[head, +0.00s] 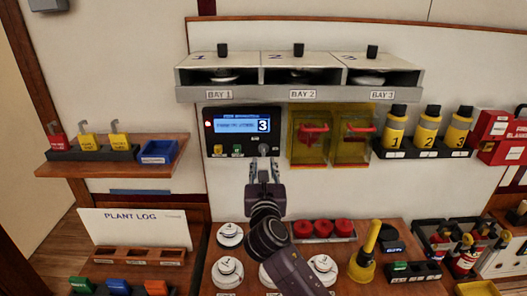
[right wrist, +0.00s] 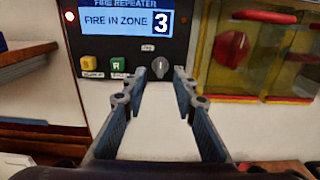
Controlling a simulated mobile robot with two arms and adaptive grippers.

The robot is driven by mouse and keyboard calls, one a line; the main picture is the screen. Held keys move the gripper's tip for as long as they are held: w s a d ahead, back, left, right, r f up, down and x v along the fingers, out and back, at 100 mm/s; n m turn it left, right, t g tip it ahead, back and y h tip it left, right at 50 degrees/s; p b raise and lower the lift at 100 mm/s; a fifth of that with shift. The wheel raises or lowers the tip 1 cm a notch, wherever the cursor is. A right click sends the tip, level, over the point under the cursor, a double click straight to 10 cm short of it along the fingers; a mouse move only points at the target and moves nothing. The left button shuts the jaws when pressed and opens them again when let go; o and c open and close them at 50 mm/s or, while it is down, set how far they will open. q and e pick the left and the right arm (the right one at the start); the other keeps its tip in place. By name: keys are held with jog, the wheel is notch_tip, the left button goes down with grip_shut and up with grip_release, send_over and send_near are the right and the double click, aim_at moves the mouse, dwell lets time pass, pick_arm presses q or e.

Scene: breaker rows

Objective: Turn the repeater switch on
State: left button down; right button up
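The fire repeater (head: 243,131) is a dark wall panel with a lit blue display. In the right wrist view its screen (right wrist: 120,24) reads "FIRE IN ZONE 3". Its switch (right wrist: 160,67) is a small round knob with a light upright mark, low on the panel's right side; it also shows in the head view (head: 264,148). My right gripper (head: 264,165) is open and empty, pointing at the switch from just below. In the right wrist view its fingertips (right wrist: 160,78) lie either side of the knob; contact cannot be told. My left gripper is out of view.
Yellow and green buttons (right wrist: 103,62) sit left of the switch. Yellow clear-covered boxes with red handles (head: 330,134) are close on the right. A bay shelf (head: 298,93) hangs above. A bench (head: 350,285) below holds discs, red cylinders and a yellow-handled tool.

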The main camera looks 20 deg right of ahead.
aim_at(264, 150)
jog(key=shift+p+x, duration=0.9)
jog(key=shift+x, duration=2.95)
grip_shut()
